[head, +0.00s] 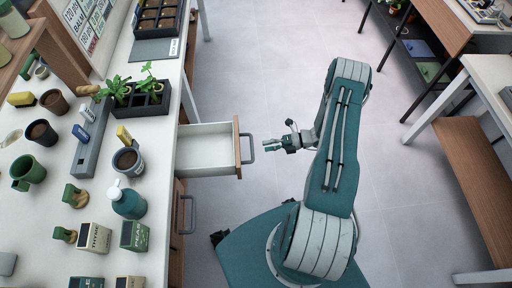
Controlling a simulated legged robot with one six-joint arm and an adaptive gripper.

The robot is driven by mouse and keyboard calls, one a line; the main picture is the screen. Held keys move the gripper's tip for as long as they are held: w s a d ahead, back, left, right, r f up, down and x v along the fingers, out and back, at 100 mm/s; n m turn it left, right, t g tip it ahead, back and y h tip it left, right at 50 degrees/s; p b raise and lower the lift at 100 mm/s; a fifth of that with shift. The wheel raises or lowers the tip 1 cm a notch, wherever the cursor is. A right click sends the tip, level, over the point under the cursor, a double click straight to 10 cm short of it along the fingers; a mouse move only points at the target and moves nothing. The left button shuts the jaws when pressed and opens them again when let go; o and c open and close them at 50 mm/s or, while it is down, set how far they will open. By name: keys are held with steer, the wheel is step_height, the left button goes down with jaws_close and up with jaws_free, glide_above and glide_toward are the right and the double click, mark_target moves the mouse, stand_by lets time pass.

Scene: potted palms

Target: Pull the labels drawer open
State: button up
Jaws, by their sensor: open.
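In the head view a drawer (206,150) stands pulled out from under the white bench, its pale inside empty as far as I can see. Its wooden front has a grey bar handle (248,148). My gripper (268,146) is open, a little to the right of the handle and apart from it. A second, lower handle (188,214) belongs to a closed front beneath the bench. I cannot read any name on either drawer.
The white bench (100,215) on the left carries pots, a seedling tray (136,98), a teal bottle (127,202) and several small boxes. Grey floor (260,60) is open between the bench and the tables at right. A wooden bench (475,175) stands at right.

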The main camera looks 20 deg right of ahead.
steer(key=v, duration=0.5)
steer(key=shift+d, duration=0.25)
